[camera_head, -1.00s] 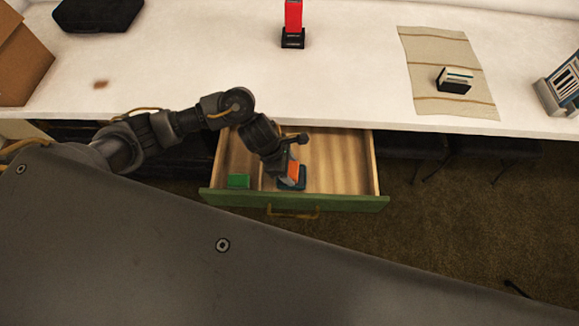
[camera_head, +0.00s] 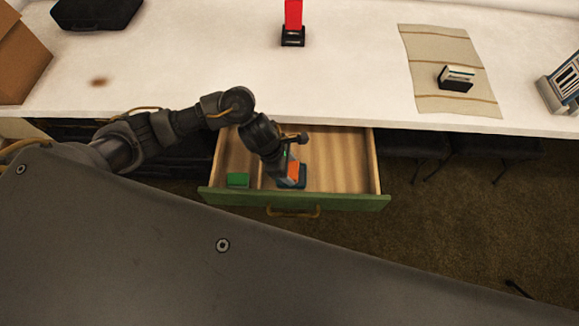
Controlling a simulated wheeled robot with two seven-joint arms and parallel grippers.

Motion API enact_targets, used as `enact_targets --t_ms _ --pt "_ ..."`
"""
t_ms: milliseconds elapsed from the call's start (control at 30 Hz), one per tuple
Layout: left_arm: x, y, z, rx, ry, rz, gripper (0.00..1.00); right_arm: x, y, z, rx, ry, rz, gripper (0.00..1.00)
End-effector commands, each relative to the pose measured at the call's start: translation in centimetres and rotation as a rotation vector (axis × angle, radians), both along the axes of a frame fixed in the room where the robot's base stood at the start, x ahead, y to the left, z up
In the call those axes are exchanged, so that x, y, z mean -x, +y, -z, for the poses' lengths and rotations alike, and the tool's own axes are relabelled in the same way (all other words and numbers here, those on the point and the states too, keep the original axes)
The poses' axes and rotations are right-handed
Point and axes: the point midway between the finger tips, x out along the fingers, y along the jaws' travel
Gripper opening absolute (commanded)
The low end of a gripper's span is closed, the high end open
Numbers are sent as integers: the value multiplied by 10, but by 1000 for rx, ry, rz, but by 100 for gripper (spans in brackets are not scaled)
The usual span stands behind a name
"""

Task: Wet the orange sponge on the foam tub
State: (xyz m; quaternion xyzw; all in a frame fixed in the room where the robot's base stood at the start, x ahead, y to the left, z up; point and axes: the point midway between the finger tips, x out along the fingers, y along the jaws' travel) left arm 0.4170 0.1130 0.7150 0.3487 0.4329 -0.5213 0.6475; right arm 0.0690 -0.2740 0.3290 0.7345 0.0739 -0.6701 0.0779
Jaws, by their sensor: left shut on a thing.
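The orange sponge (camera_head: 293,171) is inside the open drawer, held in my left gripper (camera_head: 288,167), which is shut on it. The sponge is at a dark teal tub (camera_head: 298,184), which looks like the foam tub, low in the drawer near its front. The sponge appears to touch the tub, but the gripper hides part of both. My left arm reaches in from the left, over the drawer's back edge. My right gripper is not in view.
The drawer has a green front (camera_head: 345,203) and a divider. A green block (camera_head: 238,180) lies in its left part. The white counter (camera_head: 200,60) above holds a red item on a black stand (camera_head: 293,25), a mat (camera_head: 420,60), a black case (camera_head: 95,13) and a brown stain (camera_head: 99,82).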

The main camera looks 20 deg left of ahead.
Motion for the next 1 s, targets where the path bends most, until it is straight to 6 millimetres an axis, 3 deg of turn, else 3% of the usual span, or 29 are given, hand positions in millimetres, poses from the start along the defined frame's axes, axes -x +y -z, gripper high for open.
enact_targets --t_ms 1000 --pt "0 0 2 -1 0 1 41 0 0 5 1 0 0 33"
